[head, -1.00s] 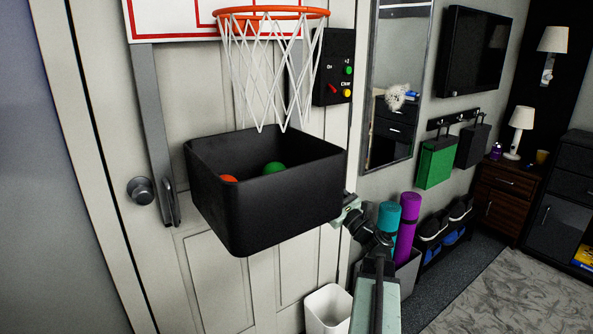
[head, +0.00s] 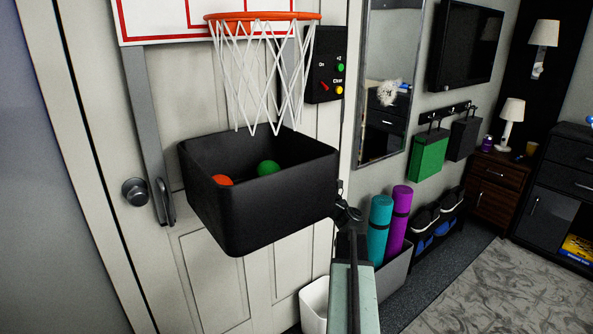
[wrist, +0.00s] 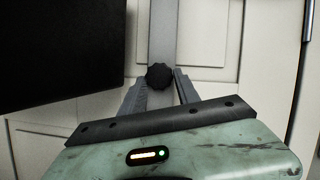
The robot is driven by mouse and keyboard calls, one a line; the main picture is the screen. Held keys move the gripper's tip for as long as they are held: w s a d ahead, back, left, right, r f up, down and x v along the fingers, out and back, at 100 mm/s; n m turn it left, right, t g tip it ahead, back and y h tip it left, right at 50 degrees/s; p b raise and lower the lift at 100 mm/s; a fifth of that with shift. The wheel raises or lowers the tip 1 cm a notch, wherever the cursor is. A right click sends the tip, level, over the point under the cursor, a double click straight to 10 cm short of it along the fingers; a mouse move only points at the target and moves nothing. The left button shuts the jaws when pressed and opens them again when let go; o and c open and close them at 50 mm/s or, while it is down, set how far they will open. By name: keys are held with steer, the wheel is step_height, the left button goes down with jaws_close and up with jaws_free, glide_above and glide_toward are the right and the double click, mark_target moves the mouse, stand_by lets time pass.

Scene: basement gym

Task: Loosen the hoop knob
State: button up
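The black fluted hoop knob (wrist: 160,76) sits on a grey vertical bar (wrist: 162,35) against the white door in the wrist view. My gripper (wrist: 162,84) is open, its two grey fingers pointing at the knob, with their tips close to its left and right sides. I cannot tell whether they touch it. In the head view the hoop (head: 262,17) with its white net hangs above a black ball bin (head: 270,215). My arm reaches behind the bin's right side there, so the gripper and knob are hidden.
The bin holds an orange ball (head: 222,180) and a green ball (head: 268,168). A control box (head: 325,65) hangs right of the hoop. A door handle (head: 136,192) is at left. A white waste bin (head: 314,302) and rolled mats (head: 380,228) stand near my arm.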

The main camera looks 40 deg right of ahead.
steer(key=c, duration=0.5)
steer(key=shift+a, duration=0.15)
jaws_close()
steer(key=shift+d+n, duration=0.2)
steer(key=shift+n, duration=0.2)
steer(key=shift+d+r+n+g+y+p, duration=0.25)
steer(key=shift+n+g+y+p, duration=0.65)
steer(key=shift+n+p, duration=1.85)
steer(key=shift+r+n+g+y+p, duration=0.45)
steer(key=shift+n+g+p, duration=0.95)
steer(key=shift+n, duration=2.5)
steer(key=shift+d+r+n+g+y+p, duration=0.15)
steer(key=shift+n+g+y+p, duration=0.75)
steer(key=shift+n+p, duration=1.95)
steer(key=shift+n+b, duration=0.5)
steer(key=shift+n, duration=0.1)
